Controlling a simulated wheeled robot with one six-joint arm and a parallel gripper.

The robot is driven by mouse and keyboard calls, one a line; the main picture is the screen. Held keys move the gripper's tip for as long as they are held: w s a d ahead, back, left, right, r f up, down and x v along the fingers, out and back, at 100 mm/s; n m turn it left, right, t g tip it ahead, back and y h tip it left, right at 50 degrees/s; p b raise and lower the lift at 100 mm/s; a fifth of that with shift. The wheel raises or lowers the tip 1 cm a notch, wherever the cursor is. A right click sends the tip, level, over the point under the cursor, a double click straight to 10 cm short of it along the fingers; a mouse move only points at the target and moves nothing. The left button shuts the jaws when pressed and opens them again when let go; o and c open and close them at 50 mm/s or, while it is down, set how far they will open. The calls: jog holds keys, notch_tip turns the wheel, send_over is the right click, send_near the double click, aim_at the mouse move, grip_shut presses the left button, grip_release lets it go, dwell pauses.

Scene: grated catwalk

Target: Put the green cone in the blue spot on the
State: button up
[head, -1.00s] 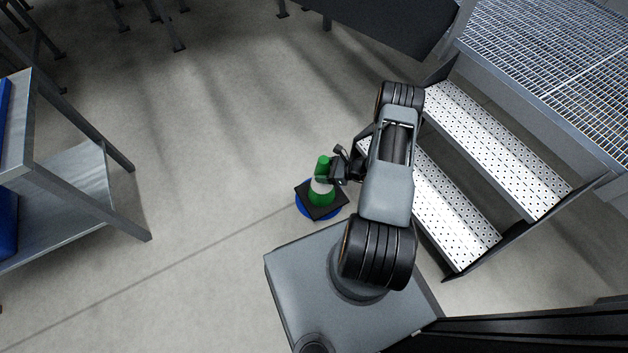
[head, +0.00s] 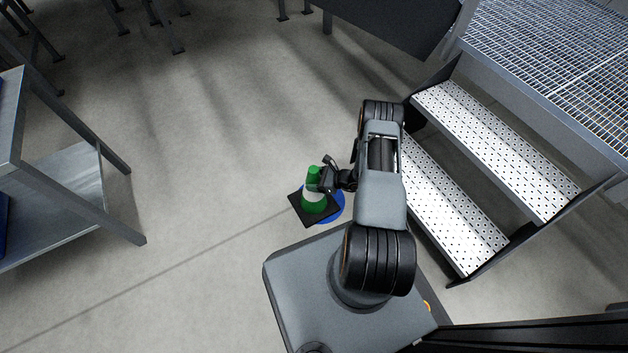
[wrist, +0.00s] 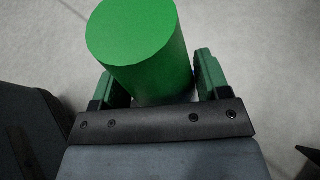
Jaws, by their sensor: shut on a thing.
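The green cone (head: 315,203) has a white band and a black square base. My gripper (head: 325,178) is shut on its upper part, coming from the right. In the wrist view the cone's green top (wrist: 140,45) stands between the two fingers (wrist: 152,85). The blue spot (head: 335,211) is a round patch on the floor. The cone's base covers its left part in the head view, and blue shows to the right of and below the base. I cannot tell whether the base touches the floor.
Metal steps (head: 465,170) with a grated platform (head: 550,65) stand close to the right of my arm. A metal table (head: 60,190) with a lower shelf stands at the left. The floor between the table and the cone is clear.

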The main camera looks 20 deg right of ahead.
jog(key=shift+r, duration=0.1)
jog(key=o, duration=1.7)
